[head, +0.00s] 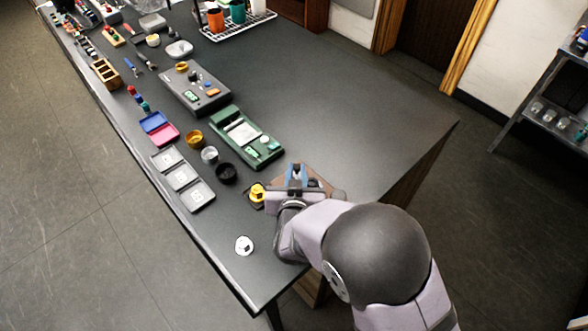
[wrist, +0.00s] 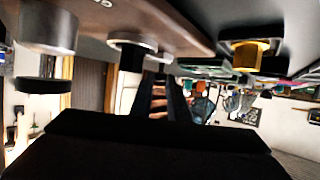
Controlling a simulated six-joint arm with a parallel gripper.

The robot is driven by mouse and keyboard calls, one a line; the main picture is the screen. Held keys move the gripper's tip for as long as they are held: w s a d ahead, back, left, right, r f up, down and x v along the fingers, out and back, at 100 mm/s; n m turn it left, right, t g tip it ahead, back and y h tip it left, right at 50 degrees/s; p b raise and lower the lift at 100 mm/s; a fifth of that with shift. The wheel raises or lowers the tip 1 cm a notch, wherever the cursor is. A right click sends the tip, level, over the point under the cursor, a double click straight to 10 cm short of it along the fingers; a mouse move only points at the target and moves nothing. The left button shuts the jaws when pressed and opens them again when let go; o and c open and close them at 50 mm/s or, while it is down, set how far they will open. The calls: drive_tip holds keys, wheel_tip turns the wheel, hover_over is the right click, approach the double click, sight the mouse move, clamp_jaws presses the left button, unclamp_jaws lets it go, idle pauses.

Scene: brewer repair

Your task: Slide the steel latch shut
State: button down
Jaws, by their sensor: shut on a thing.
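A brown board (head: 318,183) lies near the front right corner of the dark table, partly hidden by my gripper (head: 296,178). In the wrist view the board (wrist: 175,22) spans the top of the picture, with round steel fittings on its face. One steel fitting (wrist: 131,42) with a dark stem is close to my fingertips (wrist: 160,82); a larger steel cylinder (wrist: 45,62) is at the left. My gripper is low at the board and shut on a small part, apparently the latch. The fingers hide the contact, and I cannot tell the latch's position.
A yellow piece (head: 257,193) on a dark base stands just left of the board. A white round piece (head: 243,245) lies near the front edge. A black cup (head: 227,173), a green device (head: 246,138) and grey trays (head: 184,178) are farther left. The table's middle right is clear.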

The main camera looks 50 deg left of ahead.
drive_tip(key=shift+d+f, duration=0.1)
drive_tip(key=shift+d, duration=0.05)
drive_tip(key=c, duration=1.9)
unclamp_jaws()
drive_tip(key=shift+o, duration=0.8)
drive_tip(key=shift+d, duration=0.15)
drive_tip(key=shift+b+v, duration=1.05)
drive_tip(key=shift+v, duration=2.65)
drive_tip(key=shift+w, duration=0.1)
